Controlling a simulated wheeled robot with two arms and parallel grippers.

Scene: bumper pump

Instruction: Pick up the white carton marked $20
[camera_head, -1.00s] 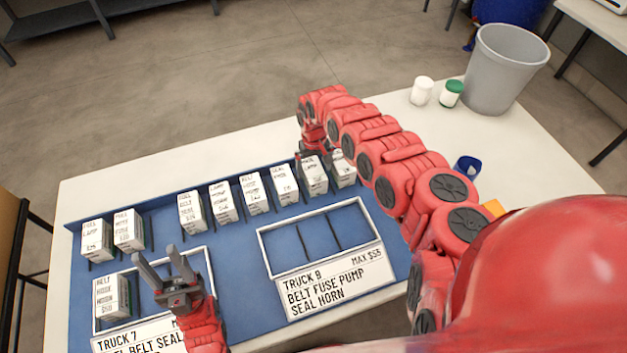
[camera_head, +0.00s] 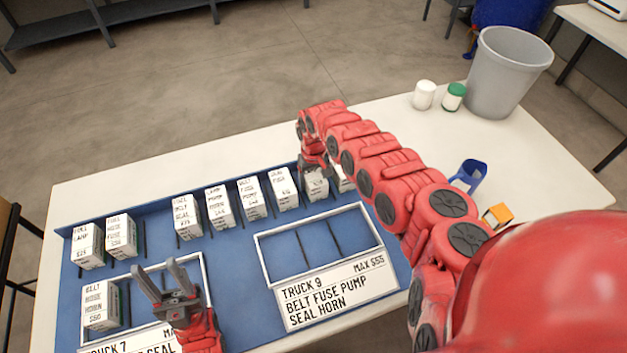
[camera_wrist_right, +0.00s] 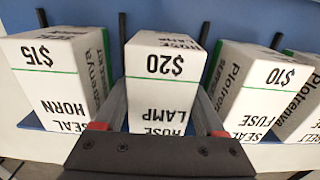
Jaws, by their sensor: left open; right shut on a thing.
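The white carton marked $20 (camera_wrist_right: 161,62) has a green stripe and the words HOSE LAMP. In the right wrist view it stands between the two fingers of my right gripper (camera_wrist_right: 160,105), which is shut on it. In the head view the carton (camera_head: 316,186) shows under my right gripper (camera_head: 316,168), in the back row of the blue board, partly hidden by the gripper. My left gripper (camera_head: 159,275) is open and empty above the front left tray.
A $15 carton (camera_wrist_right: 62,75) and a $10 carton (camera_wrist_right: 258,85) stand close on either side. The Truck 9 tray (camera_head: 262,255) is empty. A blue holder (camera_head: 470,174), an orange box (camera_head: 497,215) and a grey bin (camera_head: 505,75) are at right.

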